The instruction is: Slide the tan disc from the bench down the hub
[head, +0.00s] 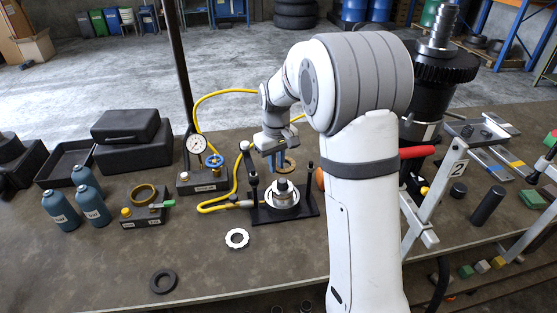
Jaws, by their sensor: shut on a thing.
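The tan disc (289,166) is a flat ring with a hole, just beyond and right of my fingertips. My gripper (274,165) points down and is shut on the edge of the disc, holding it above and behind the hub. The hub (283,188) is a metal stepped post with a dark top, standing upright in a pale ring on a black base plate (309,209). The disc is apart from the hub in the picture; the exact height gap cannot be told.
Black posts (252,170) flank the hub, and a yellow hose (215,206) loops to its left beside a gauge block (203,182). A white toothed ring (237,238) and a black ring (163,281) lie in front on the bench. My arm hides the bench right of the hub.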

